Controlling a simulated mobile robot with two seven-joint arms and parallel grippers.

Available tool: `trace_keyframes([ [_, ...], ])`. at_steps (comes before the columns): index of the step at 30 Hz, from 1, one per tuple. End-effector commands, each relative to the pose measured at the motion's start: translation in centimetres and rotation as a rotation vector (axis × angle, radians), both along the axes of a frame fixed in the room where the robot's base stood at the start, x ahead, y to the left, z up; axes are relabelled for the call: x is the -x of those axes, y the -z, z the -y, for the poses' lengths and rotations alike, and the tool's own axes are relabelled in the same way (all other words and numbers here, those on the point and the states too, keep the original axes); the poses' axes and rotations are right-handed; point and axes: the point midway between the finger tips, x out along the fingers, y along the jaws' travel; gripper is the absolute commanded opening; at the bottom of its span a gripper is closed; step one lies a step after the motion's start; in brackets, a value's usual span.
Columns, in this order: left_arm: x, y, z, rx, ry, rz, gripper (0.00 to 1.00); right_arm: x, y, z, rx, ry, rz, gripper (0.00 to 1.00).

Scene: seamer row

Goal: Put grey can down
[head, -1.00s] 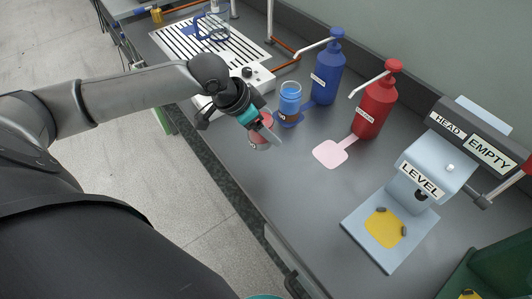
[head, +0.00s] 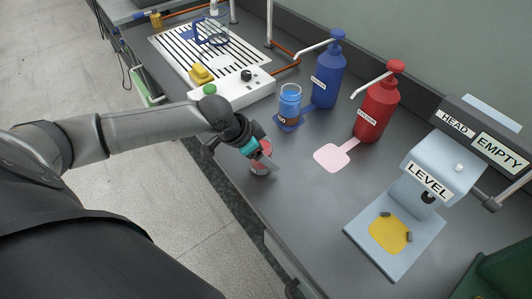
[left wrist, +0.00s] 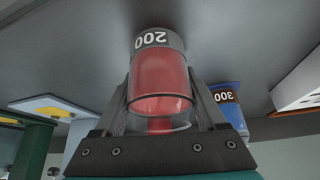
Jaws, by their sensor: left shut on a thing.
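My left gripper (head: 262,153) is shut on the grey can (head: 262,164), over the near edge part of the counter. In the left wrist view the can (left wrist: 160,75) sits between the two fingers (left wrist: 160,110). It is clear-walled with red contents and has a grey band marked 200. The band end is close to the grey counter surface (left wrist: 80,35); I cannot tell whether it touches. In the head view my gripper hides part of the can. My right gripper is not in view.
A blue can (head: 289,103), marked 300 in the left wrist view (left wrist: 228,105), stands on a blue patch behind. Blue (head: 327,75) and red (head: 377,105) pump bottles stand behind, with a pink patch (head: 332,157). The LEVEL stand (head: 385,240) is at right. Counter between is clear.

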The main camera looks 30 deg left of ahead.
Motion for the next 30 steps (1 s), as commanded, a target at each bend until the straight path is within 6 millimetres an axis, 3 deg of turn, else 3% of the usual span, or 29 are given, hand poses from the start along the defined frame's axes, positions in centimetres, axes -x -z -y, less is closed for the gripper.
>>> trace_keyframes([
  [1,0.0,0.2,0.0,0.000,0.000,-0.001,0.74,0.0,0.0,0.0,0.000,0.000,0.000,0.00],
  [8,0.0,0.1,0.0,0.000,0.000,-0.001,1.00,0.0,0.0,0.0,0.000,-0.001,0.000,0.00],
  [19,0.3,-0.8,-0.2,-0.002,0.001,0.000,1.00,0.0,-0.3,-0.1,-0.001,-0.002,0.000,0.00],
  [30,3.1,-6.8,-2.2,-0.004,0.002,-0.001,1.00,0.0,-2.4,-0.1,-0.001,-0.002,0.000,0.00],
])
